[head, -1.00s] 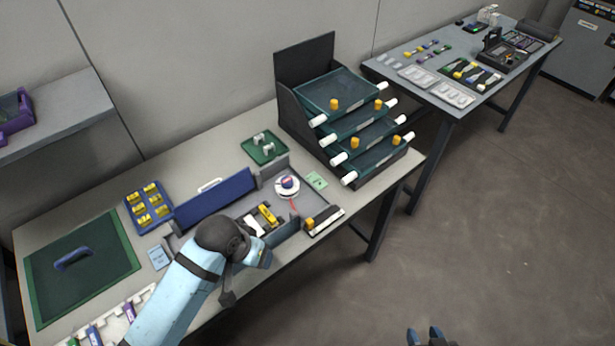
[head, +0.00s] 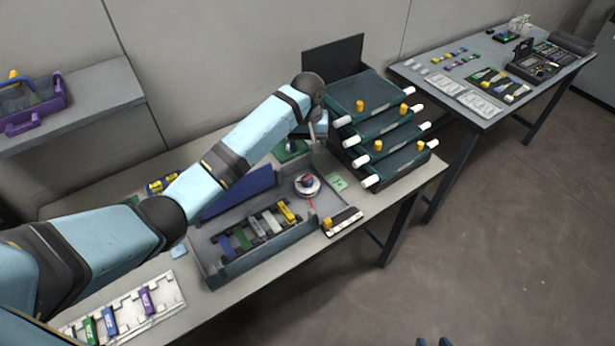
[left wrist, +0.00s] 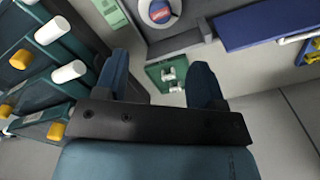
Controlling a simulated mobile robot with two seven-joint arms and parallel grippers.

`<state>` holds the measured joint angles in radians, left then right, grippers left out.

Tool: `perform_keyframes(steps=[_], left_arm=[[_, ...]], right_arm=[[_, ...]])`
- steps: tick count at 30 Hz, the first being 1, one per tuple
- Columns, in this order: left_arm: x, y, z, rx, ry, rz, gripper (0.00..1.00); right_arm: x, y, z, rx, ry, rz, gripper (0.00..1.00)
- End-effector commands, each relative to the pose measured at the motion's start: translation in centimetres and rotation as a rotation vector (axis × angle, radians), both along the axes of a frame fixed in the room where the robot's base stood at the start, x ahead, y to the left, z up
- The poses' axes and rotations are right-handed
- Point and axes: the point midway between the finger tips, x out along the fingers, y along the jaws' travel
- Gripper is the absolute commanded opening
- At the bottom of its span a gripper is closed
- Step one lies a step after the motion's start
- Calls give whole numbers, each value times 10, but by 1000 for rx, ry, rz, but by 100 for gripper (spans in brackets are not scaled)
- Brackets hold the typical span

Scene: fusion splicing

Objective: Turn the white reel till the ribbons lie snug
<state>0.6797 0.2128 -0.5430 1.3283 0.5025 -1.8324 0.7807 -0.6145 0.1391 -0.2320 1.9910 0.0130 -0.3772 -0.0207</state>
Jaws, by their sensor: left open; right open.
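The white reel (head: 307,185) sits at the right end of the open grey box (head: 218,270). A small red and blue piece is on top of it, and it also shows at the top of the left wrist view (left wrist: 160,12). A thin red ribbon (head: 311,203) runs from the reel toward the front of the box; whether it is snug is too small to tell. My left gripper (head: 316,136) is open and empty, above and behind the reel, beside the drawer rack; its spread fingers show in the left wrist view (left wrist: 162,65). My right gripper (head: 434,342) shows only its open fingertips at the bottom edge.
The dark rack of green trays (head: 372,103) with white handles stands close right of my left gripper. A green tray (left wrist: 168,78) lies behind the box. Several coloured blocks (head: 240,238) line the box. The box has a blue lid (head: 240,190).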

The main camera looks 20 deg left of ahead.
Motion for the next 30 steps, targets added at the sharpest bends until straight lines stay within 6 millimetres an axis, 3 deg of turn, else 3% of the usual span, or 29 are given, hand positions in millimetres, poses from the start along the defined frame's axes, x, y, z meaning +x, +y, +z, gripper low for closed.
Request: perform_keyframes(steps=[12,18,30], left_arm=[[-1,0,-84,0,2,-1,63],[-1,0,-115,0,0,-2,63],[-1,0,-130,-1,-1,-2,63]], right_arm=[[0,2,2,3,0,4,43],[0,2,3,4,-3,4,43],[0,1,3,3,-3,2,43]])
